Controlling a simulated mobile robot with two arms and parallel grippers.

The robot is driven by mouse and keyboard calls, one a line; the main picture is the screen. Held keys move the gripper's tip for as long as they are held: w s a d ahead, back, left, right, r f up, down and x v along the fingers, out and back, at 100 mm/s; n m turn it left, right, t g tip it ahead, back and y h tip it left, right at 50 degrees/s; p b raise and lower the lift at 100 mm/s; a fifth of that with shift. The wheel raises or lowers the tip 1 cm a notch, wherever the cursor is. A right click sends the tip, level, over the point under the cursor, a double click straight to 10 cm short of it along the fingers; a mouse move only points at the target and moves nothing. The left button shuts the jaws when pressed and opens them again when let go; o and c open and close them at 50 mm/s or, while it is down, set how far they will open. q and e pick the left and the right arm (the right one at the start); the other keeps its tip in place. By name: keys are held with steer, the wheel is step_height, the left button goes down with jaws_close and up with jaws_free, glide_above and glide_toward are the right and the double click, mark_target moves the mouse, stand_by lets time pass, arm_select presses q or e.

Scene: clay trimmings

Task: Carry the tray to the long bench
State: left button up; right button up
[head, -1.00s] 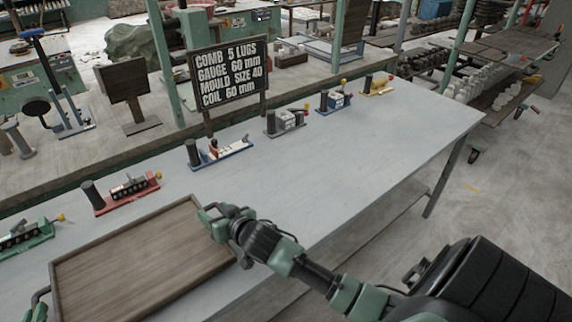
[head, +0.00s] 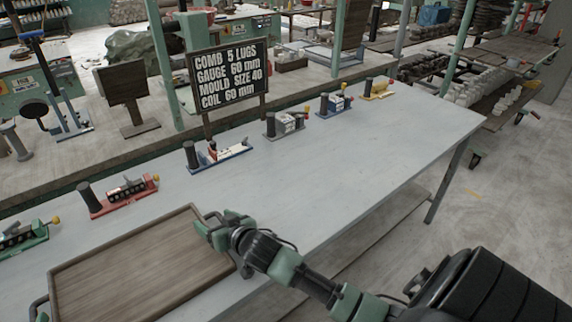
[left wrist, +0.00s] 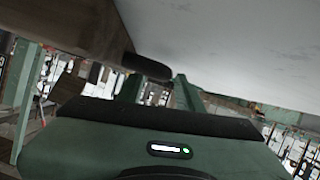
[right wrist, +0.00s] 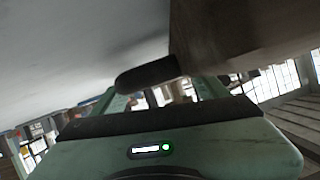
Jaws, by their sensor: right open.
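The brown wooden tray (head: 140,270) lies flat at the near left part of the long grey bench (head: 330,150). A dark handle stands at each end. My right gripper (head: 212,226) is open at the tray's right handle, its fingers on either side. The right wrist view shows this handle (right wrist: 147,75) just in front of the parted fingers (right wrist: 160,95). My left gripper hardly shows in the head view. In the left wrist view the left handle (left wrist: 146,68) is close to its fingers (left wrist: 157,92), which have a gap between them.
A row of small tool stands lines the bench's back edge, including a red one (head: 125,195) and a blue one (head: 220,155) behind the tray. A black sign (head: 228,75) stands behind them. The bench top right of the tray is clear.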

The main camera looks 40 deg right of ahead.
arm_select(q)
steer(key=v, duration=1)
steer(key=shift+s, duration=0.15)
steer(key=shift+a+r, duration=0.1)
arm_select(e)
steer(key=shift+s, duration=0.15)
arm_select(q)
steer(key=shift+s, duration=0.1)
arm_select(e)
steer(key=v, duration=1.1)
steer(key=shift+s+r, duration=0.2)
steer(key=shift+s, duration=0.15)
